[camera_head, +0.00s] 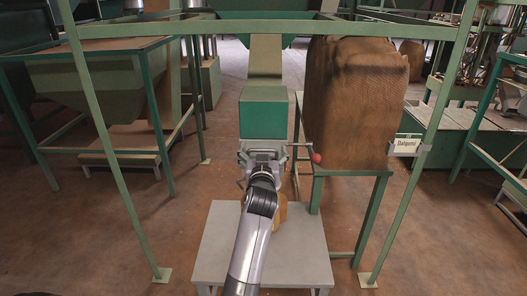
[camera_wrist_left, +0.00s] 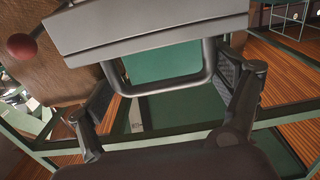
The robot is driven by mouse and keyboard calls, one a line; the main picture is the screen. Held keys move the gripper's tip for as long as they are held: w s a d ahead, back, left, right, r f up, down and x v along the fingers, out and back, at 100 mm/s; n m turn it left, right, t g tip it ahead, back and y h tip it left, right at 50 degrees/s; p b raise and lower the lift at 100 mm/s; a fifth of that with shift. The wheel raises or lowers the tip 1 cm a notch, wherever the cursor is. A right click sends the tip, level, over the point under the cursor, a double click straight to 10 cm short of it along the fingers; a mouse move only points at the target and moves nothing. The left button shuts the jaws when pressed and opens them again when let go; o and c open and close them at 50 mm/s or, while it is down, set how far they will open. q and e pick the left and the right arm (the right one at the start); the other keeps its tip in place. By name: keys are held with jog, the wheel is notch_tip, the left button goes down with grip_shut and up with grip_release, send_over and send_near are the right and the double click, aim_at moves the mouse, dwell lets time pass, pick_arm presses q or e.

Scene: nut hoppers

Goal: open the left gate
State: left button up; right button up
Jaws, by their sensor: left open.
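The gate (camera_head: 250,147) is a grey metal plate under the green chute (camera_head: 263,115) in the middle of the head view. In the left wrist view the plate (camera_wrist_left: 150,28) has a dark U-shaped handle (camera_wrist_left: 170,88) hanging from its edge. My left gripper (camera_head: 263,163) is at the gate. In the wrist view its open fingers (camera_wrist_left: 166,88) stand on either side of the handle, apart from each other. I cannot tell if they touch it. A rod with a red ball (camera_head: 315,157) sticks out to the right of the gate. My right gripper is not in view.
A low grey table (camera_head: 305,255) stands below, with a brown object (camera_head: 281,215) partly hidden by my arm. A large brown sack (camera_head: 350,105) rests on a green stand at the right. Green frame posts (camera_head: 110,150) flank the area. The floor beside the table is clear.

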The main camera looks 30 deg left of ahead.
pick_arm(q)
notch_tip(320, 180, up, 10)
dwell(0.6)
